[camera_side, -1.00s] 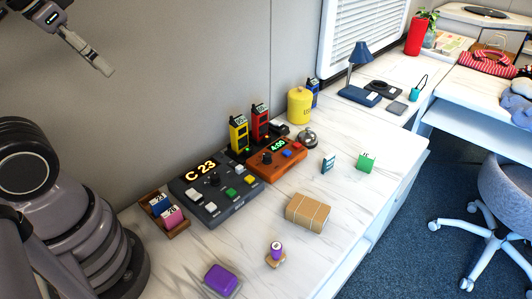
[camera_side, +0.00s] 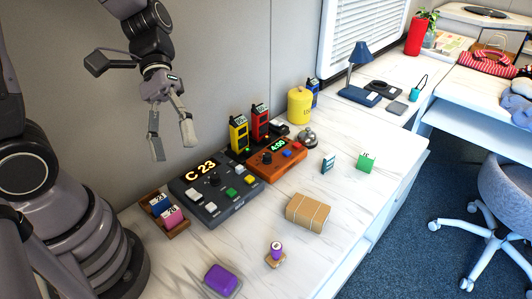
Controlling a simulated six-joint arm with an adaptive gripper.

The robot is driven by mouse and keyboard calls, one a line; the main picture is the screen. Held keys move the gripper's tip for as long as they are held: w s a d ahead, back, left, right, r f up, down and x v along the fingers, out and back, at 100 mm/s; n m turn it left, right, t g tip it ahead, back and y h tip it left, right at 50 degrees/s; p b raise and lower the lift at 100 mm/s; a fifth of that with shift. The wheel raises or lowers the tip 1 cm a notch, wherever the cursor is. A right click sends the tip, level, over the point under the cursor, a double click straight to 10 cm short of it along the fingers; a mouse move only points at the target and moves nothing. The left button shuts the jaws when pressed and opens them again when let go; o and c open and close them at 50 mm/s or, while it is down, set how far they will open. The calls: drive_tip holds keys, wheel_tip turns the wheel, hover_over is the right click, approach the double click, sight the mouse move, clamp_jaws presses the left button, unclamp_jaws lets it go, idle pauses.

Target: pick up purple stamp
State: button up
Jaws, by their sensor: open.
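The purple stamp (camera_side: 276,248) stands upright on a small tan base (camera_side: 275,261) near the front of the white marble-look desk. A purple pad or box (camera_side: 222,280) lies on the desk to its left, nearer the front edge. My gripper (camera_side: 172,150) is open and empty, fingers pointing down. It hangs in the air at the upper left, in front of the wall, well above and to the left of the stamp.
A wrapped brown parcel (camera_side: 308,212) lies just behind the stamp. A dark control box (camera_side: 215,190), an orange timer box (camera_side: 277,157) and a wooden card tray (camera_side: 164,215) stand farther back. Green (camera_side: 366,162) and blue (camera_side: 328,164) items stand to the right. Bare desk surrounds the stamp.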

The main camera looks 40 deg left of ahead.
drive_tip(key=w+d+f+n+h, duration=0.5)
drive_tip(key=f+n+h, duration=0.1)
drive_tip(key=n+t+y, duration=0.3)
drive_tip(key=n+t, duration=0.7)
drive_tip(key=n, duration=0.3)
approach(277, 252)
drive_tip(key=f, duration=0.1)
drive_tip(key=w+d+f, duration=0.1)
drive_tip(key=shift+w+d+f, duration=0.25)
drive_tip(key=shift+w+d, duration=0.1)
drive_tip(key=shift+w+d+f, duration=0.25)
drive_tip(key=shift+d+f, duration=0.3)
drive_tip(key=shift+f, duration=0.1)
drive_tip(key=x, duration=0.6)
drive_tip(key=shift+w+a, duration=0.1)
drive_tip(key=shift+r, duration=0.1)
clamp_jaws()
